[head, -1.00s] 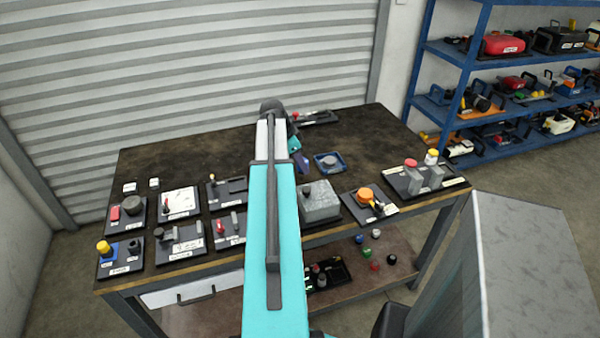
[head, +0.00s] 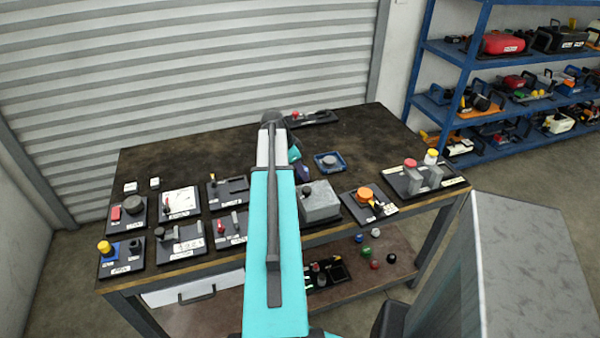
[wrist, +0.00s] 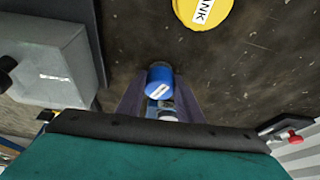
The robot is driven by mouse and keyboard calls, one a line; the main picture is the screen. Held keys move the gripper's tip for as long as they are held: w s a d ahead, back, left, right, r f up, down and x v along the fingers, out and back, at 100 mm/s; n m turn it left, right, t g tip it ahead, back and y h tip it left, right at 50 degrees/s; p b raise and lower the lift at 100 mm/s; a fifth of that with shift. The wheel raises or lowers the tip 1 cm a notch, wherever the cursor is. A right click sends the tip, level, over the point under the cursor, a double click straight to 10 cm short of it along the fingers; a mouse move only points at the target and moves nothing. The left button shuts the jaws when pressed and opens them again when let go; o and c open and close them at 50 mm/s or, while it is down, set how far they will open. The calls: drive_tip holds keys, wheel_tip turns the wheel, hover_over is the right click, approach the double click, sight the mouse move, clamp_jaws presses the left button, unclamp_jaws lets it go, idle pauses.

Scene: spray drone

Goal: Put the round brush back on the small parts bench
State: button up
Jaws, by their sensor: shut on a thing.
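My gripper (wrist: 158,100) is shut on a blue, round-ended thing with a white label, which I take to be the round brush (wrist: 159,76). Its label is too small to read, and its paler lower part shows between the dark purple fingers. In the head view my gripper (head: 303,172) is above the middle of the dark-topped bench (head: 225,150), partly behind my arm, and the held thing cannot be made out. The bench carries several black plates with small parts. I cannot tell the gap between the held thing and the bench top.
A yellow disc marked TANK (wrist: 204,8) shows in the wrist view. Blue shelves (head: 445,98) stand at the right. The bench's back left is mostly clear.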

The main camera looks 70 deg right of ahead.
drive_tip(key=shift+f, duration=0.15)
drive_tip(key=o, duration=1)
drive_tip(key=shift+o, duration=0.2)
drive_tip(key=b+v, duration=0.2)
drive_tip(key=v, duration=1)
drive_tip(key=shift+r, duration=0.25)
